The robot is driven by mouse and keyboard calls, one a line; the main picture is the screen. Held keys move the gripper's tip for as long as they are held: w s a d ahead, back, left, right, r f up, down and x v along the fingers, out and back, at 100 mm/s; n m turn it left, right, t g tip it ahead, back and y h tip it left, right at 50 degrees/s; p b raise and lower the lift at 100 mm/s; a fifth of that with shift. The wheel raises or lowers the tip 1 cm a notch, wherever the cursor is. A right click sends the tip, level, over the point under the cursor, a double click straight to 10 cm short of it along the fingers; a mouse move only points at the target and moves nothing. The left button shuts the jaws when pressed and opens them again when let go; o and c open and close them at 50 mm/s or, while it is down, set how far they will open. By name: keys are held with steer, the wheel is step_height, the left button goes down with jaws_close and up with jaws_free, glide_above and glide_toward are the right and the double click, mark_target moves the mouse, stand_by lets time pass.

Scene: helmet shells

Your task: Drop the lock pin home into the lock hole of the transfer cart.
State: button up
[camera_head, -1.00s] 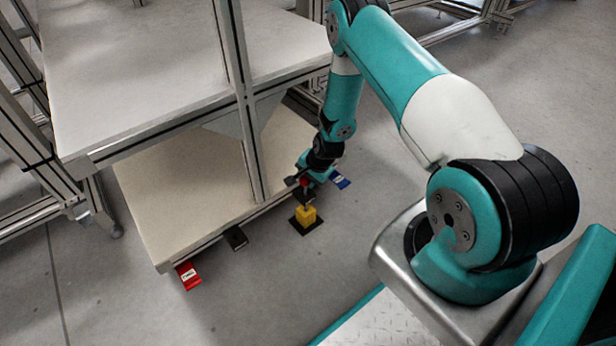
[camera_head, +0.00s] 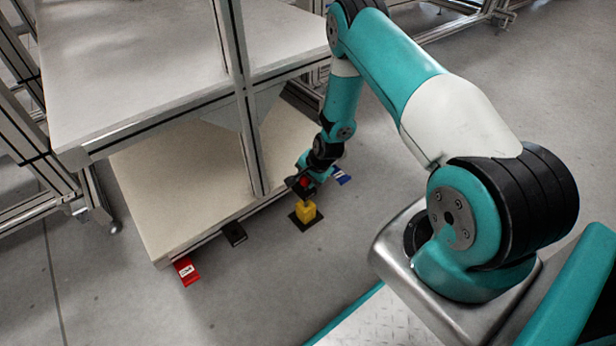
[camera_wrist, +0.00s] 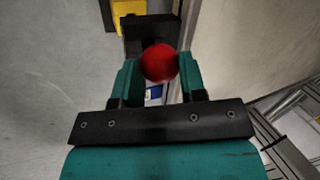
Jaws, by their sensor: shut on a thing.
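The lock pin's red ball knob (camera_wrist: 159,63) sits between the two teal fingers of my gripper (camera_wrist: 160,80) in the wrist view. The gripper is shut on it. In the head view my gripper (camera_head: 305,184) is low at the cart's near edge, with the red knob at its tip. The pin's shaft is hidden under the knob. The transfer cart (camera_head: 180,190) has a pale lower deck and an upper shelf. A black block (camera_wrist: 150,35) lies just beyond the knob in the wrist view. I cannot make out the lock hole.
A yellow block (camera_head: 305,212) on a dark plate stands on the floor just below my gripper. Red (camera_head: 186,271), black (camera_head: 234,234) and blue (camera_head: 341,175) tabs stick out along the cart's lower edge. The cart's upright post (camera_head: 246,130) is left of my arm. Open floor lies in front.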

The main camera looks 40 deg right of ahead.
steer(key=shift+f+b, duration=0.55)
steer(key=shift+f, duration=0.35)
steer(key=o, duration=1.2)
steer(key=shift+c, duration=0.2)
steer(key=p+v, duration=0.7)
steer(key=v, duration=1)
steer(key=shift+r+p, duration=0.25)
steer(key=shift+p, duration=0.15)
steer(key=shift+d, duration=0.1)
